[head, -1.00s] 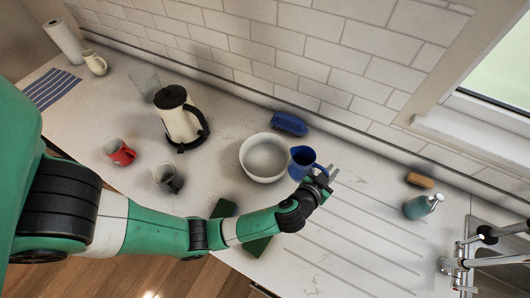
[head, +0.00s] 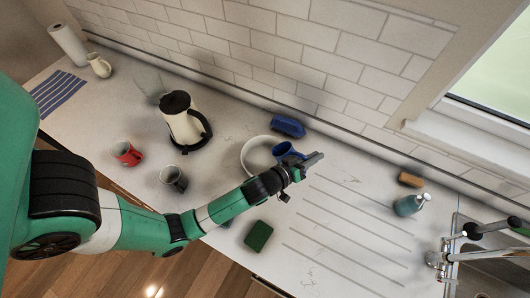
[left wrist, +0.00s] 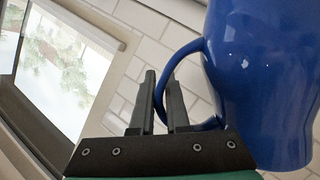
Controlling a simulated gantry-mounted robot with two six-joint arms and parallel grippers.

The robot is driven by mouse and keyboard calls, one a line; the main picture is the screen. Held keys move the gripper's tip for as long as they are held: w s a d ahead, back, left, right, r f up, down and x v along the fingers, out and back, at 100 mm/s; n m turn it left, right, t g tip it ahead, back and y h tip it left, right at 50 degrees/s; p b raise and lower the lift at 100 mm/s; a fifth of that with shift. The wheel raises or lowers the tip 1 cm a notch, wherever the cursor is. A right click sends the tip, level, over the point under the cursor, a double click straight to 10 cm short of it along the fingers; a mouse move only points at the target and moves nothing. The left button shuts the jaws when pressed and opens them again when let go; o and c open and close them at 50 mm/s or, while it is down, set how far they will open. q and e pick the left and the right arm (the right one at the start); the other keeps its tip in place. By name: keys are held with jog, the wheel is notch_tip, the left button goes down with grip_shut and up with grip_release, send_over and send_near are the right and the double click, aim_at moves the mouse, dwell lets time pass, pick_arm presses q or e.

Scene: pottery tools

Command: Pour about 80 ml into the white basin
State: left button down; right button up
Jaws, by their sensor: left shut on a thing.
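My left gripper (head: 308,163) is shut on the handle of a blue jug (head: 284,149). The left wrist view shows the jug (left wrist: 262,75) large at the right, its handle between the fingers (left wrist: 160,100). The jug is held at the right side of the white basin (head: 250,147), overlapping it in the head view. It looks tilted against the wall tiles in the left wrist view. My wrist and the jug hide much of the basin. The jug's contents and any stream cannot be made out. My right gripper is not in view.
A white and black pot (head: 180,125), a grey mug (head: 173,179) and a red mug (head: 127,154) stand left of the basin. A blue brush (head: 288,126) lies behind it, a green sponge (head: 258,236) in front. A teal bottle (head: 407,206) stands right, beyond clear drainboard grooves.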

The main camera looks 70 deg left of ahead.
pick_arm(q)
jog(key=shift+s+a+r+n+t+p, duration=0.15)
jog(key=shift+a+r+n+t, duration=0.1)
jog(key=shift+r+n, duration=0.15)
jog(key=shift+s+a+r+n+t+p, duration=0.2)
jog(key=shift+r+n, duration=0.1)
jog(key=shift+r, duration=0.1)
jog(key=shift+s+a+r+n+t+b, duration=0.1)
jog(key=shift+a+r+n+t+b, duration=0.15)
jog(key=shift+n+b, duration=0.35)
jog(key=shift+b, duration=0.35)
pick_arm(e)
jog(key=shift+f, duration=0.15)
pick_arm(q)
jog(key=shift+s+a+n+b, duration=0.3)
jog(key=shift+n+b, duration=0.1)
jog(key=shift+b, duration=0.55)
jog(key=shift+a+t+h+b, duration=0.2)
jog(key=shift+t+h+b, duration=0.1)
jog(key=shift+b, duration=0.35)
jog(key=shift+s+n, duration=0.1)
jog(key=shift+n, duration=0.2)
jog(key=shift+r, duration=0.2)
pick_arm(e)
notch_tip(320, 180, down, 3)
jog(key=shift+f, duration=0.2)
